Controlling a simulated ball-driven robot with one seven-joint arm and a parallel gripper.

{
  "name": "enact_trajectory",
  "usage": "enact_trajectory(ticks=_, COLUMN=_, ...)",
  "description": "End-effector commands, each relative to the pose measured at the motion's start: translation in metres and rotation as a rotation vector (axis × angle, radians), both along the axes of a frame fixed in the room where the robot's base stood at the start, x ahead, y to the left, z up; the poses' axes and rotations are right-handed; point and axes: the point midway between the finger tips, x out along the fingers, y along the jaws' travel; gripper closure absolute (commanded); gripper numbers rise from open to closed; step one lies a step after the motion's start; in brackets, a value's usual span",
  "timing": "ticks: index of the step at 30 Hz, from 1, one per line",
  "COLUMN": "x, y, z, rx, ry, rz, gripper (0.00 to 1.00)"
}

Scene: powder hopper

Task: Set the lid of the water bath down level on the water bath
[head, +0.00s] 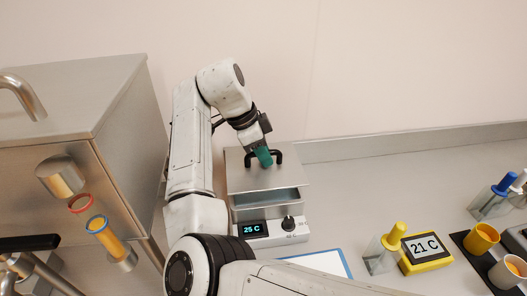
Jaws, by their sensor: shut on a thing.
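The lid (244,180) is a flat metal plate with a black arched handle (278,156) on top. My gripper (262,157), with teal fingers, is shut on this handle, seen from above and partly hiding it. The water bath (262,213) is a metal tank on a white base with a "25 C" display and a black knob. The lid is over the tank's rear part and looks roughly level. A strip of the tank's inside shows in front of the lid's front edge, so the lid appears raised or set back; I cannot tell the height of the gap.
A steel hopper machine (120,150) stands close on the left. A clipboard (322,263) lies in front of the bath. At right are a yellow-stoppered bottle (385,250), a yellow "21 C" meter (425,253) and cups (481,239).

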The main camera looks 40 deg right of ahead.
Motion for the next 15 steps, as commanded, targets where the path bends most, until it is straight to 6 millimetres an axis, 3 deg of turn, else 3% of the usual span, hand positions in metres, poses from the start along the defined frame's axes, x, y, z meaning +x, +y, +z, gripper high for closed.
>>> enact_trajectory(ticks=15, x=0.000, y=0.000, z=-0.041, rx=-0.001, ry=-0.001, rz=0.000, gripper=1.00)
